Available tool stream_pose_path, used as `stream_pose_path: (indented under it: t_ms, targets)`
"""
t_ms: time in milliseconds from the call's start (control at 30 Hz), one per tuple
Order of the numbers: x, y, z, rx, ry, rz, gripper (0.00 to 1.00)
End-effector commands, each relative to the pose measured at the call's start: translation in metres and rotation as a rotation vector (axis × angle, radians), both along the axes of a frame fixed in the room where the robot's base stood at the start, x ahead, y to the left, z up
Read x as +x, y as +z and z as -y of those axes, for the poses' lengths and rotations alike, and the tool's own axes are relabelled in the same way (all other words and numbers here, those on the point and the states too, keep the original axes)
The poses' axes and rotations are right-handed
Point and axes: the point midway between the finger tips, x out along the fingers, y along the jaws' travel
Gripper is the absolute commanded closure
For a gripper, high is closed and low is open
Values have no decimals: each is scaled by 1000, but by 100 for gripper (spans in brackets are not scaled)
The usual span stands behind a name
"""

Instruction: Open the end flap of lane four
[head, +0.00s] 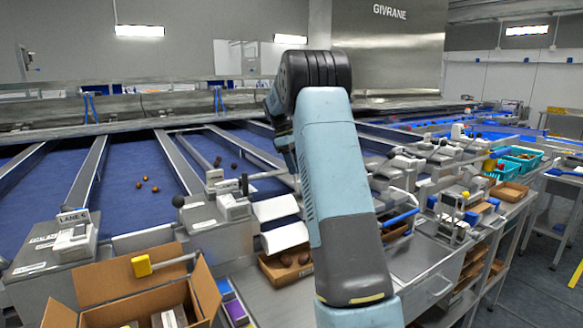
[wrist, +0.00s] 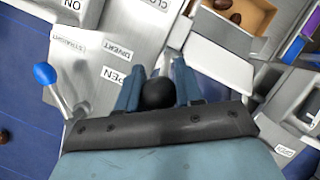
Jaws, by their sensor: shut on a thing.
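In the wrist view my gripper (wrist: 158,88) has its two blue fingers closed on either side of a round black knob (wrist: 158,94). The knob lies by a grey metal plate (wrist: 150,45) with partly cut-off labels; one reads "PEN" and another begins "CLO". A pale flap (wrist: 215,65) is just right of the plate. Pale flaps (head: 283,237) show left of my arm. I cannot read a lane four sign.
A blue-knobbed lever (wrist: 45,74) stands left of the gripper, near "DIVERT" and "STRAIGHT" labels. A box of dates (wrist: 262,14) lies at upper right. In the head view, an open cardboard box (head: 130,290) is at front left, and blue lanes (head: 140,165) run behind.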

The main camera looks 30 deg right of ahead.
Motion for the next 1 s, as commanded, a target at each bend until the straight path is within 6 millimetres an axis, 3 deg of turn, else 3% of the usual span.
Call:
stream_pose_path:
  t_ms: [400,1000]
  targets:
    - [16,-10,-1,0,-1,2,100]
    - [22,-13,-7,-1,7,3,100]
